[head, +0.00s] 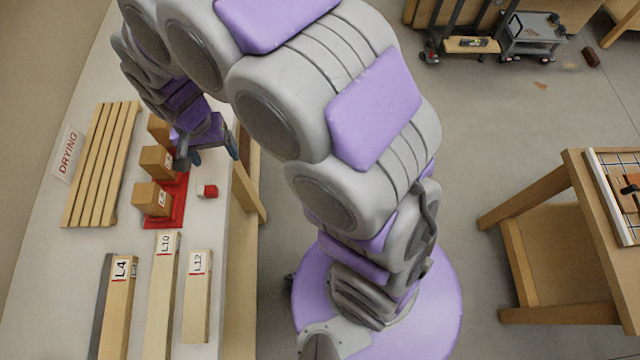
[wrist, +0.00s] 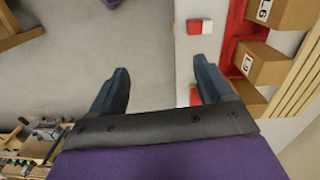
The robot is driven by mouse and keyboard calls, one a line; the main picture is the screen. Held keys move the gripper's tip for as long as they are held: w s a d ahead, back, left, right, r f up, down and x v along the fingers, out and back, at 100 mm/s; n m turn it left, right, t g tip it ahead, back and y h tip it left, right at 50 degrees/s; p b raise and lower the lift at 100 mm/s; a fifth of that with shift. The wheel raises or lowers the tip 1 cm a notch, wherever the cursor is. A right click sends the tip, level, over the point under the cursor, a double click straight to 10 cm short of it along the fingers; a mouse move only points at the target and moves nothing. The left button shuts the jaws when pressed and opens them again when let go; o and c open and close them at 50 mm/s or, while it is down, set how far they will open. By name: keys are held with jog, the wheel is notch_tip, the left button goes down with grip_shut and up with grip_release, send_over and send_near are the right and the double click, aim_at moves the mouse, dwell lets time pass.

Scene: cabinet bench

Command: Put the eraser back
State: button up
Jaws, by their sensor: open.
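A small red and white block (head: 207,191), which looks like the eraser, lies on the white bench top right of the red tray (head: 180,207). It also shows in the wrist view (wrist: 199,27), beyond the right finger and apart from it. My gripper (head: 214,152) is open and points down near the bench's right edge, farther along the bench than the block. In the wrist view, nothing is clearly held between the fingers (wrist: 161,66). A red and white patch (wrist: 194,95) shows beside the right finger; I cannot tell what it is.
Wooden blocks (head: 152,199) with labels stand on the red tray. A slatted wooden rack (head: 100,165) lies left of it, by a DRYING sign (head: 68,152). Labelled wooden bars (head: 162,290) lie nearer. A wooden table (head: 560,200) stands at the right, across open floor.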

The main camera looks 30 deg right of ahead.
jog(key=s+d+r+n, duration=0.2)
jog(key=s+d+r, duration=0.6)
jog(key=s+d, duration=0.4)
jog(key=s+d+r, duration=0.1)
jog(key=s+d, duration=0.2)
jog(key=s, duration=0.3)
jog(key=s+d+r+n+g, duration=0.1)
jog(key=s+d, duration=0.3)
jog(key=s, duration=0.2)
jog(key=shift+r, duration=0.15)
notch_tip(320, 180, down, 2)
jog(key=shift+w+b, duration=0.1)
jog(key=shift+b, duration=0.85)
jog(key=shift+c, duration=0.2)
